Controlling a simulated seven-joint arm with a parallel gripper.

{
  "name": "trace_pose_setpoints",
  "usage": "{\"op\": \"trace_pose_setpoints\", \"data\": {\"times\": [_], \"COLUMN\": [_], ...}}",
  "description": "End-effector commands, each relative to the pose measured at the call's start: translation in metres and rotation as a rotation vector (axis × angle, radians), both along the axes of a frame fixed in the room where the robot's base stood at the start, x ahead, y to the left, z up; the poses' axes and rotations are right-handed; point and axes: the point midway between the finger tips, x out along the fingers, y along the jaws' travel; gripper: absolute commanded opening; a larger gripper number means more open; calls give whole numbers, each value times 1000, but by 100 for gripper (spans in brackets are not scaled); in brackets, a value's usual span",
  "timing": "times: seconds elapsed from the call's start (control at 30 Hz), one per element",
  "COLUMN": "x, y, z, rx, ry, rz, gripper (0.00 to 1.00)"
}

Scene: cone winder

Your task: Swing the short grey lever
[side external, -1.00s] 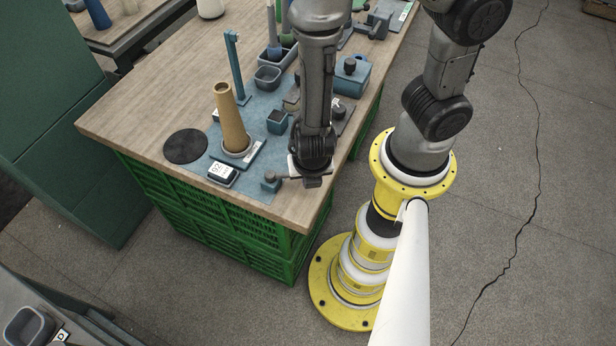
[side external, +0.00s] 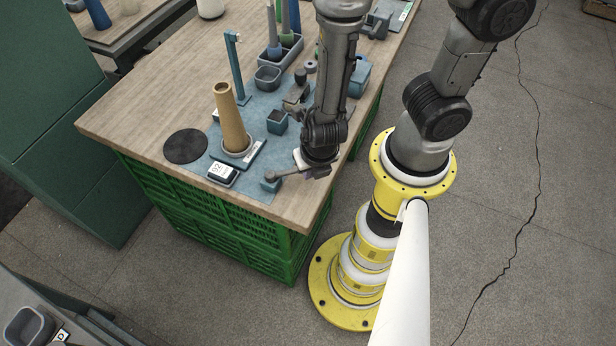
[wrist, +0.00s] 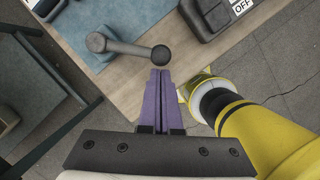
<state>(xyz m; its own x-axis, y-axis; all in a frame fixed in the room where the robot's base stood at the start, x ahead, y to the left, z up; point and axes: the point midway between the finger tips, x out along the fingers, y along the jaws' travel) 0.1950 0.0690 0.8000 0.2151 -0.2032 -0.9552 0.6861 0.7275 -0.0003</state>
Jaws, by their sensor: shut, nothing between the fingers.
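The short grey lever (wrist: 128,47) shows in the wrist view, running from a round pivot on the left to a dark ball knob (wrist: 160,54) on the right. In the side external view the lever (side external: 287,174) reaches from a small blue block (side external: 270,185) near the table's front corner toward my gripper. My gripper (wrist: 160,74) is shut and empty, its purple fingers side by side. The fingertips are right by the knob; I cannot tell if they touch it. In the side external view my gripper (side external: 304,164) is low over the table edge, and my wrist hides part of the area.
A tan cone (side external: 231,120) stands on a holder left of the lever, with a labelled box (side external: 223,173) in front. A dark box with an OFF label (wrist: 243,6) is at the wrist view's top. The wooden table (side external: 130,107) has bare room at left.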

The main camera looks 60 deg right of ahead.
Motion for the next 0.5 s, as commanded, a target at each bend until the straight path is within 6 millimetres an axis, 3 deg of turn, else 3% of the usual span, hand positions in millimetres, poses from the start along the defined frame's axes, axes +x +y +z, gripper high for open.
{"op": "trace_pose_setpoints", "data": {"times": [0.5], "x": [25], "y": [-37], "z": [0], "rx": [1], "ry": [-5], "rz": [471], "gripper": [0]}}
